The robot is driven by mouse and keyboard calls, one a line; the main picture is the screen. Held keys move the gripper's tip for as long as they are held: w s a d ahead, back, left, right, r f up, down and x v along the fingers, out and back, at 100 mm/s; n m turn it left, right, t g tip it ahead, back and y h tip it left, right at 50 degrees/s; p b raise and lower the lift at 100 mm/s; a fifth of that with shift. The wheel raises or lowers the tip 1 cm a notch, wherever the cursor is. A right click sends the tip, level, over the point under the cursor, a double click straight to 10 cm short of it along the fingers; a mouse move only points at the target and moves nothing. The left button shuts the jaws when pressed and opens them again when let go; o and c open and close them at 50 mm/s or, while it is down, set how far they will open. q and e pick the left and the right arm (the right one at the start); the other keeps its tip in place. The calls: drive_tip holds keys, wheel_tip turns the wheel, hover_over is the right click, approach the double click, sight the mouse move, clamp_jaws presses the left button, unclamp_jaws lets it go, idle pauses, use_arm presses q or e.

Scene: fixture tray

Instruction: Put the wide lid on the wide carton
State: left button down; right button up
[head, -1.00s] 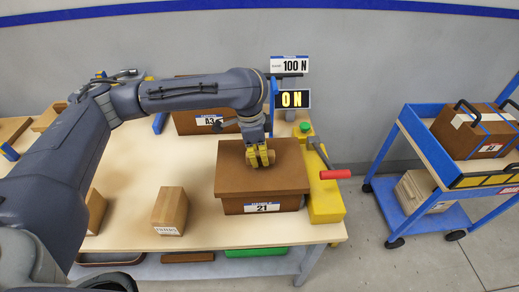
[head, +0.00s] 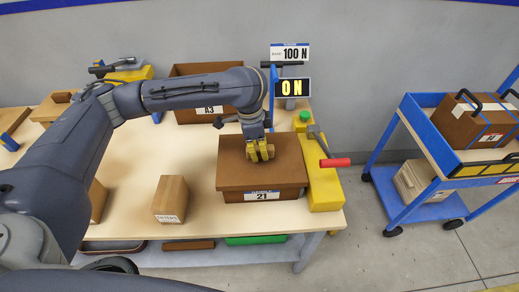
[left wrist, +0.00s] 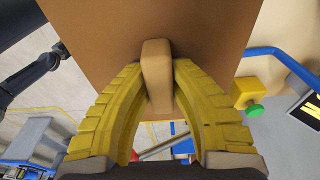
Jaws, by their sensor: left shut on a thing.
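The wide lid (head: 250,172) is a flat brown cover lying over the wide carton (head: 292,194), a brown box with a label reading 21. Only a low strip of the carton's front shows under the lid's edge; I cannot tell whether the lid is fully seated. My left gripper (head: 260,150) points down at the middle of the lid, its yellow fingers shut on the lid's handle. In the left wrist view, the handle (left wrist: 157,75) is a tan block between the two fingers, with the lid (left wrist: 205,25) behind it. My right gripper is not in view.
A yellow fixture (head: 325,190) with a red-handled lever (head: 335,162) stands right beside the carton. An open box marked A3 (head: 190,71) is behind. A small block-like carton (head: 171,196) stands to the left. A blue cart (head: 425,150) is at the right.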

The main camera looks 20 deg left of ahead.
use_arm(q)
drive_tip(key=shift+f, duration=0.65)
drive_tip(key=c, duration=1.2)
unclamp_jaws()
drive_tip(key=shift+r, duration=0.1)
drive_tip(key=r, duration=0.4)
drive_tip(key=a+r, duration=0.1)
drive_tip(key=r, duration=0.6)
drive_tip(key=shift+s+a+r, duration=0.3)
drive_tip(key=shift+a+r, duration=0.05)
